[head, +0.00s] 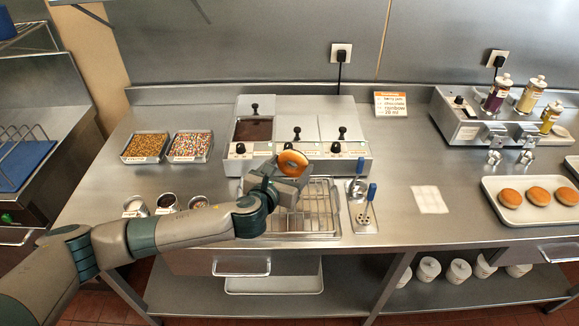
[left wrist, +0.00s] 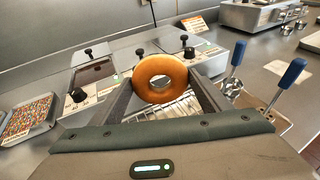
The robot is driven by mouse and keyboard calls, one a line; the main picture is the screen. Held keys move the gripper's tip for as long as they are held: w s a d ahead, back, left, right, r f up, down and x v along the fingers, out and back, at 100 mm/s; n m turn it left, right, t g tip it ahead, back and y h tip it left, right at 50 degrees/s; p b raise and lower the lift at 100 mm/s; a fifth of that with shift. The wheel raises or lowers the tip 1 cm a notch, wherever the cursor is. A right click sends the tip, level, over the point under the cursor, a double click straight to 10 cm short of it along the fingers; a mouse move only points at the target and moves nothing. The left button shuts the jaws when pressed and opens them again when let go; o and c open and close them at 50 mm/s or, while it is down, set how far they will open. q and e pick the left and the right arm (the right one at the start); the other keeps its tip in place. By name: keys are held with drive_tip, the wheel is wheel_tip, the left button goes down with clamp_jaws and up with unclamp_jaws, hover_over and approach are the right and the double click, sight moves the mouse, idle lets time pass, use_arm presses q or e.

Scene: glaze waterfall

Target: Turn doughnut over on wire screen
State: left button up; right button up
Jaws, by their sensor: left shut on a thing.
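A golden-brown ring doughnut (head: 292,163) is held up above the wire screen (head: 318,208) in the head view. My left gripper (head: 288,175) is shut on it. In the left wrist view the doughnut (left wrist: 160,78) stands on edge between the two dark fingers, its hole facing the camera. The wire screen (left wrist: 178,110) shows below and behind it, partly hidden by the gripper. In the head view my left arm and gripper hide the screen's left part. My right gripper is not in view.
A glaze warmer (head: 298,135) with lidded wells stands behind the screen. A holder with blue-handled tools (head: 363,205) stands right of it. Sprinkle trays (head: 190,146) lie at left. A tray of doughnuts (head: 530,196) is at far right. Bare counter surrounds a white paper (head: 429,199).

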use_arm(q)
drive_tip(key=shift+f+b, duration=2.4)
drive_tip(key=shift+b, duration=0.05)
drive_tip(key=shift+f, duration=1.3)
drive_tip(key=o, duration=1.3)
drive_tip(key=shift+o, duration=0.2)
drive_tip(key=shift+s, duration=0.1)
drive_tip(key=shift+s+a+p, duration=0.3)
drive_tip(key=shift+s+p, duration=0.05)
drive_tip(key=shift+s, duration=0.3)
drive_tip(key=shift+s+a+p, duration=0.25)
drive_tip(key=shift+s+p, duration=0.1)
drive_tip(key=shift+s, duration=0.25)
drive_tip(key=shift+s+a+p, duration=0.3)
drive_tip(key=shift+s+p, duration=0.05)
drive_tip(key=shift+s, duration=0.3)
drive_tip(key=shift+s+a+p, duration=0.3)
drive_tip(key=shift+s+p, duration=0.1)
drive_tip(key=shift+s, duration=0.35)
drive_tip(key=shift+s+a+p, duration=0.3)
drive_tip(key=shift+s+p, duration=0.1)
drive_tip(key=shift+s, duration=0.3)
